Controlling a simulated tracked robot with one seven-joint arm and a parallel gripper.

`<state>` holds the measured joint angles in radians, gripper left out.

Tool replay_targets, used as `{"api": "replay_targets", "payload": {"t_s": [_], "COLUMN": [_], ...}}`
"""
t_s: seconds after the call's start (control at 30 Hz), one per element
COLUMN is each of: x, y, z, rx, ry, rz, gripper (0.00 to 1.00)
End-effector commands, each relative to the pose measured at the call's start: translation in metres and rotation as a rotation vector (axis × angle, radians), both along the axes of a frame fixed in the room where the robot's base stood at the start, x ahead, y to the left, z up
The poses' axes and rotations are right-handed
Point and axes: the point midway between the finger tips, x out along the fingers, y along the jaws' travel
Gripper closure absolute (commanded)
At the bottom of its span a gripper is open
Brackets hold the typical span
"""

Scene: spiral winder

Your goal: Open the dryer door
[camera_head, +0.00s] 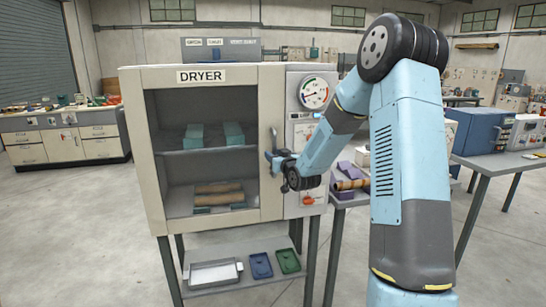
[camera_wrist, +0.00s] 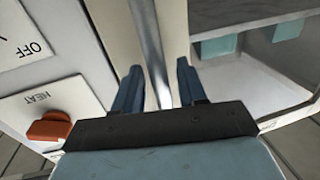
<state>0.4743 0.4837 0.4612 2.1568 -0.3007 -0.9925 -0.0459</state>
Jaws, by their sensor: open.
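The dryer (camera_head: 201,66) is a cream cabinet on legs with a large glass-front door (camera_head: 200,150). The door sits closed in its frame. Its vertical bar handle (camera_head: 273,138) is on the door's right side. My gripper (camera_head: 276,160) is at the handle's lower part. In the wrist view the metal handle (camera_wrist: 150,45) runs between the two blue fingers of my gripper (camera_wrist: 158,85). The fingers are open, one on each side of the bar, with gaps visible. Whether either finger touches the bar I cannot tell.
The dryer's control panel with a gauge (camera_head: 314,93) is right of the door; a red heat knob (camera_wrist: 54,127) shows close by in the wrist view. Trays (camera_head: 215,272) lie on the shelf below. A table with purple items (camera_head: 350,175) stands at right. Floor at front left is clear.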

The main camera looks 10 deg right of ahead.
Motion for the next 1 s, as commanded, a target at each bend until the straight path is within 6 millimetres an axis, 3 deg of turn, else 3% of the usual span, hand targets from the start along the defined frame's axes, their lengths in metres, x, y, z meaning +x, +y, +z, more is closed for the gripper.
{"api": "replay_targets", "payload": {"t_s": [0.3, 0.73, 1.0], "x": [0.0025, 0.0023, 0.0022], "y": [0.0002, -0.0003, -0.0005], "z": [0.0001, 0.0001, 0.0001], "rx": [0.0, 0.0, 0.0], "ry": [0.0, 0.0, 0.0], "rz": [0.0, -0.001, -0.001], "gripper": [0.59, 0.99, 1.0]}}
